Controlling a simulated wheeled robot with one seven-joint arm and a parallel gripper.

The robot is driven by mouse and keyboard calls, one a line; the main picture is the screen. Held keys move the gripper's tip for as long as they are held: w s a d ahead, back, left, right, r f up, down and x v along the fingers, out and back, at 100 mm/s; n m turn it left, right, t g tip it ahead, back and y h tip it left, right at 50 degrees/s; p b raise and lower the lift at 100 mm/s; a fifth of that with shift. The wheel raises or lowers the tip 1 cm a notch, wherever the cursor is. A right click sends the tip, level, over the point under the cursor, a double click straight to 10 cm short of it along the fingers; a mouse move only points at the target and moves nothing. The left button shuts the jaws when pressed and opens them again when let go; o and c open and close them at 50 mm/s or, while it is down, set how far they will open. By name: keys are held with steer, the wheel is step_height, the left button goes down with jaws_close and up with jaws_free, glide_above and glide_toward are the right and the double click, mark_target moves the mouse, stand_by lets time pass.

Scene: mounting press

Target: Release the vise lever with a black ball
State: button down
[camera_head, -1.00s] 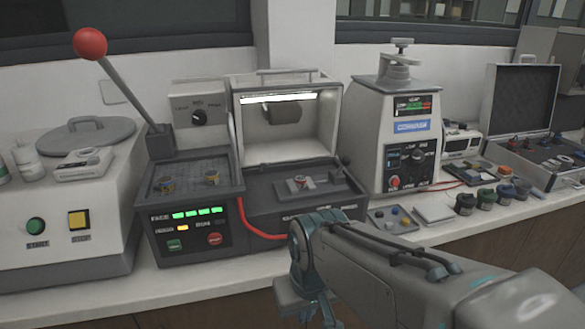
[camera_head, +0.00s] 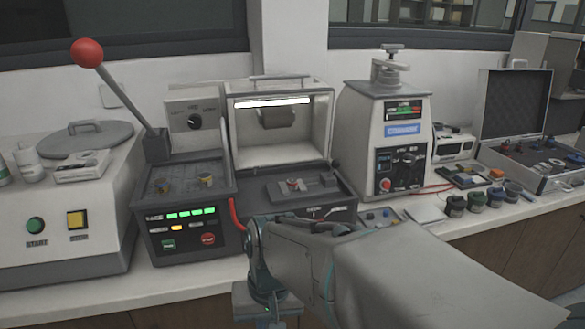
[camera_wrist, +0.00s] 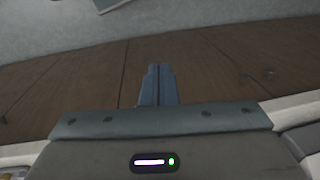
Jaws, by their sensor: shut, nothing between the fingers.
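The vise (camera_head: 292,187) sits on the dark bed of the open, lit machine in the middle of the head view. A small reddish piece shows at its middle. A small dark knob (camera_head: 329,178) stands at the vise's right end and looks like the black ball of its lever; the lever itself is too small to make out. My gripper (camera_head: 265,312) is low in front of the counter edge, below and in front of the vise, its tips partly cut off. In the wrist view my gripper (camera_wrist: 158,84) has its fingers together and empty, with wooden cabinet panels beyond.
A lever with a red ball (camera_head: 87,53) rises from the machine on the left. The white press (camera_head: 385,140) stands right of the lit machine. Several small jars (camera_head: 478,199) and an open case (camera_head: 520,150) lie further right.

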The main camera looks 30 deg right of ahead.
mark_target(339, 167)
steer(key=w+d+r+m+t+y+p, duration=0.25)
steer(key=w+d+m+t+y, duration=0.3)
steer(key=m, duration=0.95)
steer(key=w+d+r+m+t+y+p, duration=0.25)
steer(key=w+d+m+t+y, duration=0.35)
steer(key=m, duration=0.9)
steer(key=s+d+r+m+t+h+p, duration=0.1)
steer(key=s+d+m+t+h+p, duration=0.2)
steer(key=d+m+t+h, duration=0.7)
steer(key=s+d+m+h, duration=0.2)
steer(key=d+m+h, duration=0.1)
steer(key=d+m, duration=0.6)
steer(key=shift+d+r+m, duration=0.2)
steer(key=shift+m, duration=0.4)
steer(key=shift+t+h, duration=0.25)
steer(key=p+x, duration=0.1)
steer(key=x, duration=1.3)
steer(key=shift+a+p, duration=0.1)
steer(key=shift+p, duration=0.3)
